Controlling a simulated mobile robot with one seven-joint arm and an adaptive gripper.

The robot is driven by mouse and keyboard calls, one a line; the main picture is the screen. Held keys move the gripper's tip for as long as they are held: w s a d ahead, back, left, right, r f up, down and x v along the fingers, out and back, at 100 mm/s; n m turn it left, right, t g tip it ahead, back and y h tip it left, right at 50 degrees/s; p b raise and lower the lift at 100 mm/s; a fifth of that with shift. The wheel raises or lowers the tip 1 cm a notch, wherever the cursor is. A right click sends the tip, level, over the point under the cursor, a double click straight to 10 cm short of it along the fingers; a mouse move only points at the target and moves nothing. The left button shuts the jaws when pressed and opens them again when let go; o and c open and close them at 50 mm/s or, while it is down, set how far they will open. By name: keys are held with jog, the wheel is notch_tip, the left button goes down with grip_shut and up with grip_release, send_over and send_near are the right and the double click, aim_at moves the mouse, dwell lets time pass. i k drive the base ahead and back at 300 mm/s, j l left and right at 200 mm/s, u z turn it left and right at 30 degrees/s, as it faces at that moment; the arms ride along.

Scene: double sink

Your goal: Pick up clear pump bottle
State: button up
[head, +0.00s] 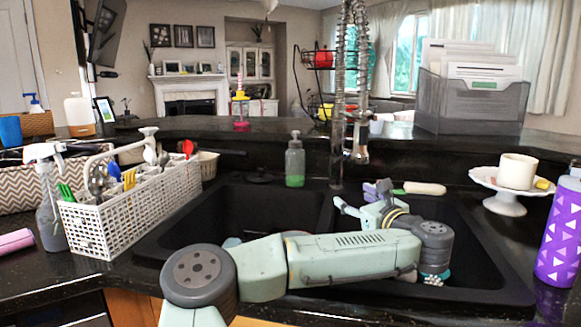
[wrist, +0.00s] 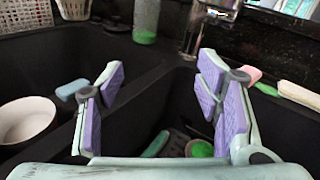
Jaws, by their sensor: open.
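The clear pump bottle (head: 295,163) has a grey pump top and green liquid in it. It stands upright on the dark ledge behind the sink, left of the faucet. Its lower part also shows in the wrist view (wrist: 146,22), beyond my fingers and a little left of centre; its top is cut off there. My gripper (head: 360,200) is over the right basin, in front of and to the right of the bottle. In the wrist view my gripper (wrist: 160,78) has its purple pads wide apart, with nothing held between them. The bottle is apart from both fingers.
The coiled faucet (head: 341,120) stands just right of the bottle. A white caddy (head: 135,210) with utensils is at left. A cake stand (head: 503,201) and purple bottle (head: 561,235) are at right. In the wrist view, a white bowl (wrist: 26,122) lies in the left basin.

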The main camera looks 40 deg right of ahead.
aim_at(295, 158)
jog(key=i+l, duration=0.15)
jog(key=i, duration=0.25)
jog(key=i+l, duration=0.15)
jog(key=i, duration=0.25)
